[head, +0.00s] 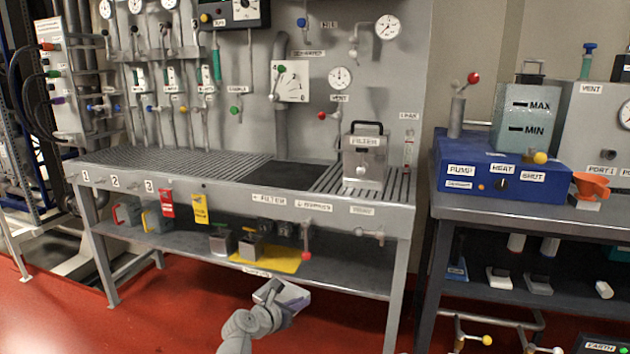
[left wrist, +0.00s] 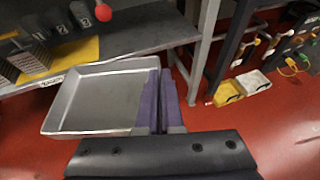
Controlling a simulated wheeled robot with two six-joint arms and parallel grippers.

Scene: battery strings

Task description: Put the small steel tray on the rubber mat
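The small steel tray (left wrist: 90,98) is shallow, grey and empty, with raised rims. In the left wrist view the purple fingers of my left gripper (left wrist: 160,98) are close together on its right rim, holding it above the red floor. In the head view the tray (head: 292,296) shows small at the bottom centre, with my left gripper (head: 270,298) at it, in front of the bench's lower shelf. The dark rubber mat (head: 284,175) lies flat and bare on the bench top, between slatted areas. My right gripper is not in view.
A steel filter box (head: 363,160) stands on the bench right of the mat. Under the bench top, a lower shelf (head: 340,272) holds containers and a yellow sheet (head: 284,262). A second table with a blue pump unit (head: 500,172) stands at right.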

